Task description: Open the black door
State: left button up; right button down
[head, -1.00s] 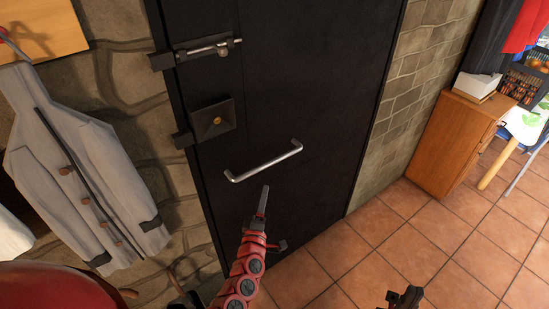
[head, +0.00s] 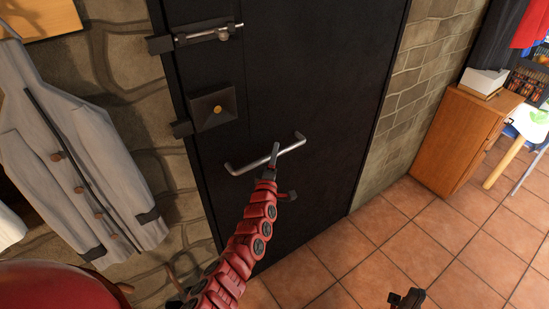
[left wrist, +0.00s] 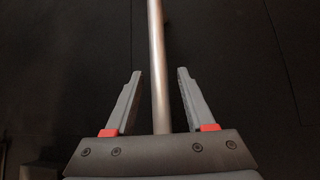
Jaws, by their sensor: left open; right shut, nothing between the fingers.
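The black door (head: 330,110) stands in the stone wall and looks shut. Its silver bar handle (head: 240,168) runs across the door. My left gripper (head: 276,156) is at the middle of the handle in the head view, hiding a short part of it. In the left wrist view the handle (left wrist: 157,50) passes between the two spread fingers of my left gripper (left wrist: 159,76), with gaps at both sides. My right gripper (head: 407,298) is low at the bottom edge of the head view, shut and away from the door.
A sliding bolt (head: 208,35) and a square lock box (head: 214,108) sit on the door above the handle. A grey coat (head: 70,150) hangs at the left. A wooden cabinet (head: 460,140) stands at the right. The tiled floor (head: 400,240) before the door is clear.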

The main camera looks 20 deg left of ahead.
pick_arm(q)
grip_shut()
dwell(1.4)
